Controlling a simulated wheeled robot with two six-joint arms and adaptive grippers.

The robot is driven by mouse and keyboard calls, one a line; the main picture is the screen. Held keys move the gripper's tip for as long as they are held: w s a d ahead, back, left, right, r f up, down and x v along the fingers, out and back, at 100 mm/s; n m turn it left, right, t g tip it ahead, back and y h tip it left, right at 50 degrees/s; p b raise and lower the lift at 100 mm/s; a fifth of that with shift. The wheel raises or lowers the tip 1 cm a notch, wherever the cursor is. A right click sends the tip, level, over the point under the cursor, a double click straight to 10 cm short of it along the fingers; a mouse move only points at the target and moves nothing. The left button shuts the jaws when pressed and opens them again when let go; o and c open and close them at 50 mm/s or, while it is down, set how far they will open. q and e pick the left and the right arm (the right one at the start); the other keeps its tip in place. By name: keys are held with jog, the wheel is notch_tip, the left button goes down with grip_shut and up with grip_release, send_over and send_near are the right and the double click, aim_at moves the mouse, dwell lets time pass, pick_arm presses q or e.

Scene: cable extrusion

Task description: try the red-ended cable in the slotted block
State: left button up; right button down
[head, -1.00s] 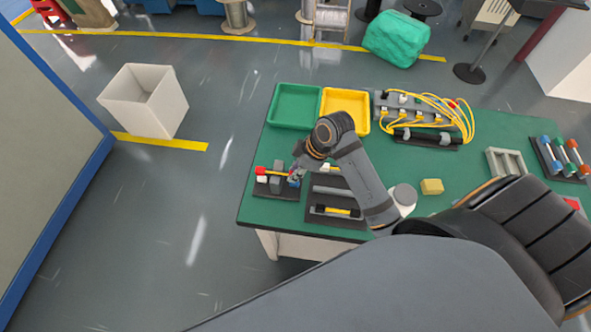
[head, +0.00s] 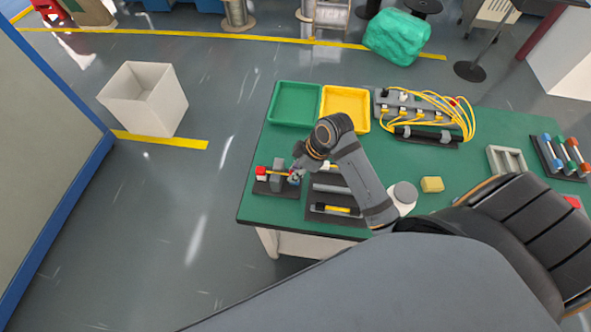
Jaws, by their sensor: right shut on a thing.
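The red end (head: 261,172) of the cable shows at the left of the dark base plate (head: 262,188), at the table's left edge. A short yellow stretch of cable (head: 286,173) runs right from the grey slotted block (head: 277,180) to my right gripper. My right gripper (head: 295,175) is shut on the cable just right of the block. The cable lies across the block's top; whether it sits down in the slot is too small to tell. The gripper hides the cable's right part. My left gripper is not in view.
Behind are a green tray (head: 294,124) and a yellow tray (head: 362,121). A dark fixture with a yellow-and-black piece (head: 337,209) lies right of the base plate. A rack with yellow cables (head: 408,106) and a yellow block (head: 432,184) stand farther right.

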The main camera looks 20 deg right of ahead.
jog(key=shift+f, duration=0.7)
dwell(0.6)
jog(key=c, duration=1.1)
grip_release()
jog(key=shift+c, duration=0.2)
jog(key=v, duration=1.2)
